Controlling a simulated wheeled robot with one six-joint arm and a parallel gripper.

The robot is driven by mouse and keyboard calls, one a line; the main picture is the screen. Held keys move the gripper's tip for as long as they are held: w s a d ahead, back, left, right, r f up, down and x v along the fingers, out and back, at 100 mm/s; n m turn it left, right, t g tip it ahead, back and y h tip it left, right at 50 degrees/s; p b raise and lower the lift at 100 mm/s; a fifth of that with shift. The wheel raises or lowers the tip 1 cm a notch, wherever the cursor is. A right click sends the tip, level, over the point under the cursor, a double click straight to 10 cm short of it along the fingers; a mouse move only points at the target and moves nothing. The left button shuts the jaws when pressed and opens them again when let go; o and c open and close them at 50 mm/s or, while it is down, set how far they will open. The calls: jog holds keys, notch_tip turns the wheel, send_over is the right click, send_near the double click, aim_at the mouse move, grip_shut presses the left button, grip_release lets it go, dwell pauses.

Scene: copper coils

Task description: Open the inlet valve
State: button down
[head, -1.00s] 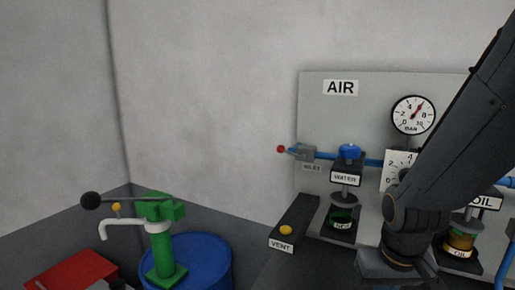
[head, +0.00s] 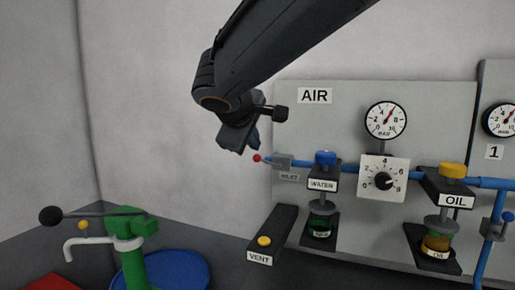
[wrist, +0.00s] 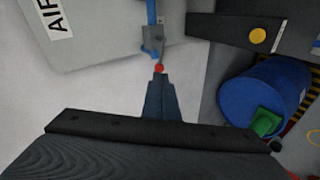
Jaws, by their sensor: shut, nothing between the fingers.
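The inlet valve (head: 283,161) is a small grey block on the blue pipe at the left edge of the AIR panel, above an INLET label. Its short lever points left, roughly in line with the pipe, and ends in a red ball (head: 257,158). My gripper (head: 250,144) is shut and empty, just above and left of the ball in the head view. In the wrist view the valve (wrist: 153,38) is at top centre, and the red ball (wrist: 159,69) shows just beyond the tips of my shut fingers (wrist: 158,82). I cannot tell whether they touch.
Right of the valve are the WATER unit (head: 323,184), a dial (head: 383,179), a pressure gauge (head: 386,120) and the OIL unit (head: 456,200). The VENT box (head: 272,236) juts out below. A green hand pump (head: 132,250) and blue drum (head: 180,272) stand lower left.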

aim_at(264, 160)
jog(key=p+x, duration=0.3)
jog(key=x, duration=0.9)
jog(key=shift+f, duration=0.2)
